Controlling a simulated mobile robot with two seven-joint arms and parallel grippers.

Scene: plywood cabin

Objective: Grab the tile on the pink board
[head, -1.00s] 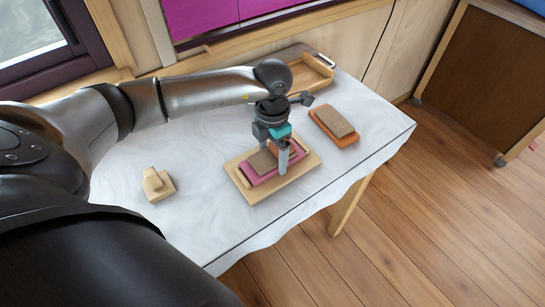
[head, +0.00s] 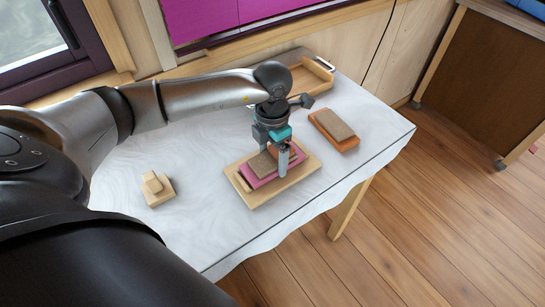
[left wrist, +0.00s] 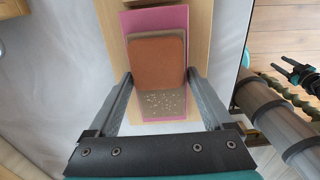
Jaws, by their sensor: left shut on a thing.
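The pink board (head: 262,179) lies on a pale wooden tray (head: 258,198) in the middle of the table; it also shows in the left wrist view (left wrist: 178,20). A speckled grey-brown tile (head: 262,163) lies on the board, seen also in the left wrist view (left wrist: 160,104). A smooth terracotta tile (left wrist: 157,62) is above the speckled one, between my left fingers. My left gripper (head: 277,168) points down over the board and is shut on the terracotta tile. Whether that tile still touches the speckled one I cannot tell.
To the right, another speckled tile (head: 334,124) lies on an orange board (head: 350,144). A wooden tray with a raised end (head: 318,72) stands at the back. Small wooden blocks (head: 158,188) stand at the left. The table's front right is clear.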

